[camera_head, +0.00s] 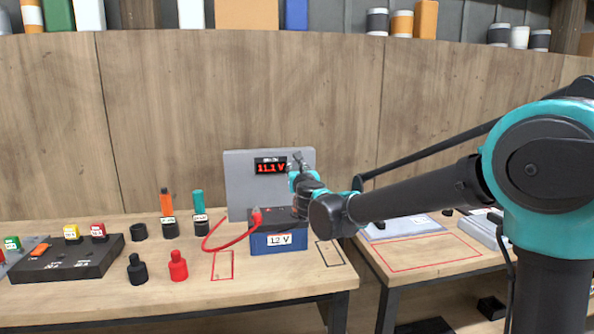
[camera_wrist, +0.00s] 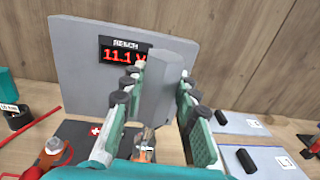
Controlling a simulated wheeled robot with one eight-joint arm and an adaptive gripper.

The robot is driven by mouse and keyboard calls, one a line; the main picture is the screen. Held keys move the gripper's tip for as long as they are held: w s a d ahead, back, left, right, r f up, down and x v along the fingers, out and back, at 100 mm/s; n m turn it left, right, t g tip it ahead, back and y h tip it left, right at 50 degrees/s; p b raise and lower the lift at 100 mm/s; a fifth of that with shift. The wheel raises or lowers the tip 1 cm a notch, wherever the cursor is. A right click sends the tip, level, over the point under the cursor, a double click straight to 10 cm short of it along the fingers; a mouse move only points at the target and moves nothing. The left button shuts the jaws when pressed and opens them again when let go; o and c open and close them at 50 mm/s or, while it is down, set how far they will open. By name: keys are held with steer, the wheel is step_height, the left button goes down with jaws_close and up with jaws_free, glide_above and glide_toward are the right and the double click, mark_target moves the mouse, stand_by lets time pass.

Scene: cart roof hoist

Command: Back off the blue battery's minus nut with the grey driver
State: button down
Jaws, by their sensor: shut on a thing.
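The blue battery (camera_head: 279,243), labelled 12 V, sits on the bench in front of the grey meter panel. Its dark top (camera_wrist: 85,138) with a red patch shows in the wrist view. My gripper (camera_wrist: 158,88) is shut on the grey driver (camera_wrist: 163,82), its teal fingers on either side of the grey handle. In the head view my gripper (camera_head: 300,172) is above the battery's right end. A small metallic piece (camera_wrist: 147,137), perhaps the minus post with its nut, shows below the driver. I cannot tell if the driver touches it.
The grey panel (camera_head: 240,180) reads 11.1 V close behind my gripper. A red cable (camera_head: 228,243) runs to the battery's left post. Orange (camera_head: 165,203) and teal (camera_head: 199,202) drivers stand in holders beside an empty holder (camera_head: 139,232). Red (camera_head: 178,266) and black (camera_head: 136,270) caps stand in front.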

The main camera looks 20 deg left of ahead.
steer(key=shift+a, duration=0.1)
steer(key=shift+r, duration=3.55)
steer(key=shift+f, duration=0.1)
steer(key=shift+f+m+t+h, duration=0.3)
steer(key=shift+f+m+h, duration=0.15)
steer(key=shift+f, duration=1.4)
